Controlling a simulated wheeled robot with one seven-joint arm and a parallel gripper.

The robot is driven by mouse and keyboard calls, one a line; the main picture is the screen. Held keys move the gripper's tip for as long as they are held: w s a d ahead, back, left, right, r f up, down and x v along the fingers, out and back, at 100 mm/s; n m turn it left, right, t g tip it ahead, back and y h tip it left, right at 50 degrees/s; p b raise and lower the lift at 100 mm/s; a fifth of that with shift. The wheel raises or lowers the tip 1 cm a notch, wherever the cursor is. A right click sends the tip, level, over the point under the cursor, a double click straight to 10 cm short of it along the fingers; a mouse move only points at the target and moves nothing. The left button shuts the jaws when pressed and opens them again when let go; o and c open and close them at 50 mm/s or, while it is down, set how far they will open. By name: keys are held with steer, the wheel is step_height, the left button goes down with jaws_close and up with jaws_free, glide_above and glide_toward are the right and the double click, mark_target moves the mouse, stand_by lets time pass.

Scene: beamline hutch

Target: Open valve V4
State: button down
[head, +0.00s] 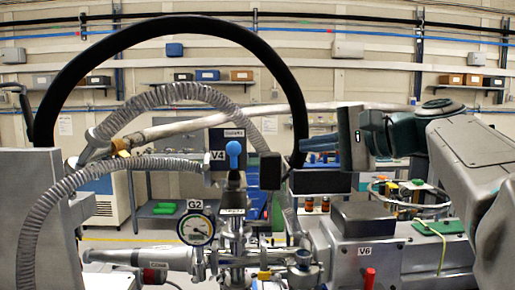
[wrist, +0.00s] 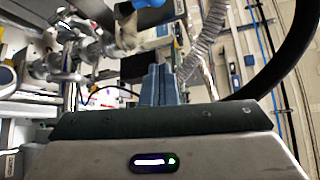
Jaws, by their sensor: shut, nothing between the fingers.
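Valve V4 has a blue handle (head: 233,152) with a rounded top, standing upright on a metal body beside the V4 label (head: 216,156), left of centre in the head view. Part of a blue piece, likely this handle, shows at the top edge of the wrist view (wrist: 148,3). My gripper (head: 306,144) is to the right of the handle, at about its height in the picture, with its fingers pointing left and a clear gap between. Its fingers (wrist: 163,72) are together and empty in the wrist view. I cannot tell the handle's depth relative to the fingers.
A thick black hose (head: 180,22) arches over the valve, its right leg by my fingertips. Ribbed metal hoses (head: 50,205) run on the left. Gauge G2 (head: 196,229) sits below V4. A V6-labelled housing (head: 345,252) with a red knob (head: 369,276) stands lower right.

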mark_target(234, 164)
steer(key=w+a+f+p, duration=0.1)
steer(key=w+a+p, duration=0.3)
steer(key=a, duration=0.6)
steer(key=shift+w+a+f, duration=0.2)
steer(key=shift+a+f, duration=0.05)
steer(key=shift+a, duration=0.1)
steer(key=shift+s+f+b, duration=0.15)
steer(key=shift+b, duration=0.6)
steer(key=shift+s+b, duration=0.1)
steer(key=shift+b, duration=0.2)
